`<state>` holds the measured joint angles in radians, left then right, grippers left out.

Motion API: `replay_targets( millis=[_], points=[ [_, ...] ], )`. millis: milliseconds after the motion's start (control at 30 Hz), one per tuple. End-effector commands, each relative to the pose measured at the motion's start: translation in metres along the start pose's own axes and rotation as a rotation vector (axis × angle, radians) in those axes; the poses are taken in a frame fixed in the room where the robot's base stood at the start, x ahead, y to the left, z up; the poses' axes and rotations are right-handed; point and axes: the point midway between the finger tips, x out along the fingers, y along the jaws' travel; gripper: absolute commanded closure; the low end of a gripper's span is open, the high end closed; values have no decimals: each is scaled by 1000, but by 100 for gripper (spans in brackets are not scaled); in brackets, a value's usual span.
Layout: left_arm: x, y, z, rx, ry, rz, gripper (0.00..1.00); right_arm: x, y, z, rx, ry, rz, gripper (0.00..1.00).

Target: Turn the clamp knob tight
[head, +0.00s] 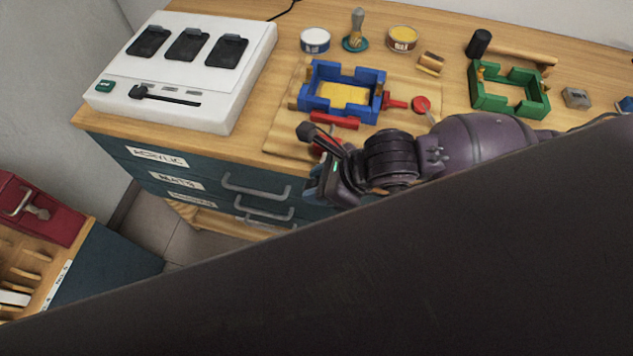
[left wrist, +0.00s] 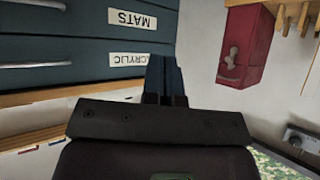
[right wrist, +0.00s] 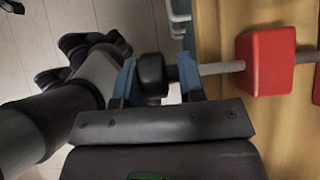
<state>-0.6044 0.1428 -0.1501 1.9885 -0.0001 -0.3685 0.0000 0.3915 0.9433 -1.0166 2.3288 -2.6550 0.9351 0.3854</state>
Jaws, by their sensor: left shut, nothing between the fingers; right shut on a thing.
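My right gripper (right wrist: 157,72) is shut on the black clamp knob (right wrist: 152,76), with one blue finger on each side of it in the right wrist view. A grey rod (right wrist: 222,67) runs from the knob to a red clamp block (right wrist: 265,63). The knob is out past the bench's front edge. My left gripper (left wrist: 164,76) is shut and empty in front of the drawers in the left wrist view.
The blue frame lies on the wooden bench (head: 285,50), with a white machine (head: 190,62) to its left. Drawer handles (head: 255,186) stick out below. My own dark arm part covers the lower head view.

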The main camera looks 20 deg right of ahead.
Motion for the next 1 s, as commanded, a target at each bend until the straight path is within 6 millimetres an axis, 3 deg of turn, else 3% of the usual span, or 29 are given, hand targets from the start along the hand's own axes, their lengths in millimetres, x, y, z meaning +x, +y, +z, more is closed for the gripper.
replay_targets(
  millis=[33,100,400,1000],
  points=[
    [3,1,11,0,-15,1,100,5,11,-7,16,-33,28,87],
    [4,2,15,0,-23,1,100,5,11,-7,16,-91,28,87],
    [19,6,9,7,4,11,100,5,11,-8,22,-334,27,87],
    [36,11,31,22,-30,27,100,5,8,-8,17,-705,19,87]
  ],
)
